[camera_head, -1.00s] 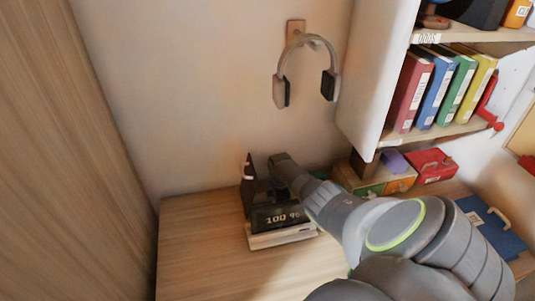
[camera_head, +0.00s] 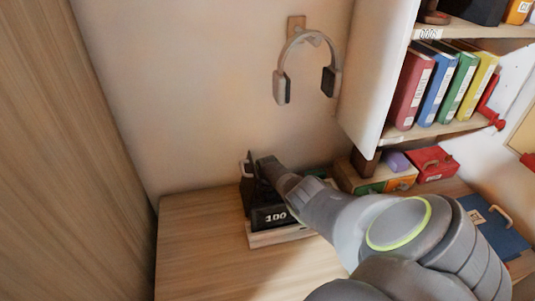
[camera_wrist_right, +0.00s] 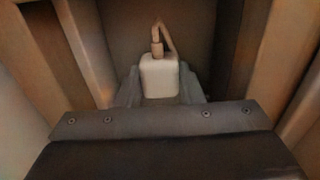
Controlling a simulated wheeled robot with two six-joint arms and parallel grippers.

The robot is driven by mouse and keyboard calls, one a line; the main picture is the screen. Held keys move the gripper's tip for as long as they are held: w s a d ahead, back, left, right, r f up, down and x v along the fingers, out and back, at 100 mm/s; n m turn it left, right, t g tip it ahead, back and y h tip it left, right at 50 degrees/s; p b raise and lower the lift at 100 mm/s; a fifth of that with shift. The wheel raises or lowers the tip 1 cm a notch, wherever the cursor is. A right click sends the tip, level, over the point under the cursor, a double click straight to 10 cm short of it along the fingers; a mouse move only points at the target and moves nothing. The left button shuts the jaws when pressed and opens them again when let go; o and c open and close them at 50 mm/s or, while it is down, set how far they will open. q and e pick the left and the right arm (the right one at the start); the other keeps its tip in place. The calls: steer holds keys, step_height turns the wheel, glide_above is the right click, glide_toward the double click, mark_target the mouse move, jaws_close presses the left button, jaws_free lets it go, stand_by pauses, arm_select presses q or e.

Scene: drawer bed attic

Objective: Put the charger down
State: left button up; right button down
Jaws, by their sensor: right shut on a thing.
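The charger (camera_wrist_right: 160,78) is a small white block with a plug and pale cable at its top. In the right wrist view it sits between the grey fingers of my right gripper (camera_wrist_right: 160,92), which is shut on it. In the head view my right arm reaches in from the right, and its wrist end is beside and above a dark stand with a lit "100" display (camera_head: 269,217) on a light wooden base (camera_head: 275,237). The charger and fingertips cannot be made out there. My left gripper is not in view.
The wooden desk top (camera_head: 195,250) is clear left of the stand. Headphones (camera_head: 282,70) hang on the wall above. A white cabinet side (camera_head: 375,70), shelves of binders, a red box (camera_head: 433,163) and a blue case (camera_head: 497,230) are on the right. Brown walls flank the charger in the wrist view.

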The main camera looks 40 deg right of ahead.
steer(key=shift+f, duration=0.3)
steer(key=c, duration=1)
jaws_free()
steer(key=shift+r, duration=0.1)
steer(key=shift+o, duration=0.2)
steer(key=shift+r, duration=0.1)
steer(key=shift+r+p, duration=0.3)
step_height(320, 180, up, 6)
steer(key=p, duration=0.3)
steer(key=shift+r, duration=0.2)
steer(key=shift+r+p, duration=0.3)
steer(key=shift+r, duration=0.45)
steer(key=shift+d, duration=0.1)
